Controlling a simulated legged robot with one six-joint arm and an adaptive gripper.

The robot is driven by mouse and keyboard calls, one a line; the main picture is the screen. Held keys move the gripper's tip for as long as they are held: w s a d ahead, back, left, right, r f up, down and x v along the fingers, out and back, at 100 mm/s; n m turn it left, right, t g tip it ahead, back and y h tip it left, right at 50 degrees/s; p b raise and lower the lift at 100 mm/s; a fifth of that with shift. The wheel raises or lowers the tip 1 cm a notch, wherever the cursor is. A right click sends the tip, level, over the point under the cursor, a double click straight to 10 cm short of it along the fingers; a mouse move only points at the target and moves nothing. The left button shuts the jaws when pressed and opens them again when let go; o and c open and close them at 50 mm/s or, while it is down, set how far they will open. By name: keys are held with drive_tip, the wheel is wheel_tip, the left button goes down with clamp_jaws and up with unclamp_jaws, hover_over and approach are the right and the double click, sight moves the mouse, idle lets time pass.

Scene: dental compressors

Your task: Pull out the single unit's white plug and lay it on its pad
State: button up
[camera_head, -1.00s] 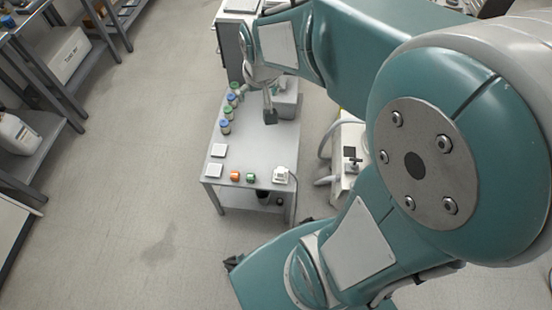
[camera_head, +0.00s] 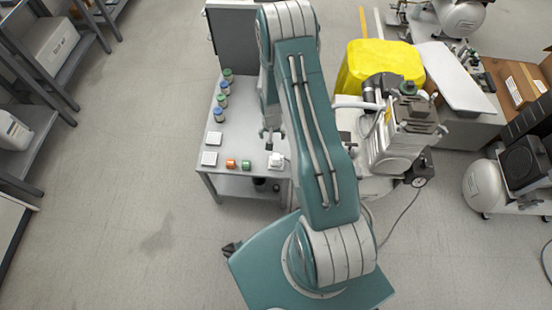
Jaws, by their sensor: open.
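A small white block (camera_head: 277,161), perhaps the plug or its socket, sits at the table's front right corner. At this size I cannot tell a separate plug in it. Two white square pads lie at the table's left: a rear pad (camera_head: 214,138) and a front pad (camera_head: 209,158). I cannot tell which belongs to the single unit. My gripper (camera_head: 267,137) is open and empty, just behind the white block and apart from it. My arm hides the table's right part.
On the grey table (camera_head: 238,125) stand an orange piece (camera_head: 231,164), a green piece (camera_head: 246,165) and several lidded jars (camera_head: 220,100). The floor at left is clear.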

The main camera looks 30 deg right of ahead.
hover_over(276, 156)
drive_tip(key=shift+m, duration=0.3)
wheel_tip(276, 156, down, 6)
drive_tip(key=shift+s+f, duration=0.1)
drive_tip(key=shift+f, duration=4.45)
clamp_jaws()
drive_tip(key=shift+r, duration=0.15)
drive_tip(key=shift+r, duration=2.9)
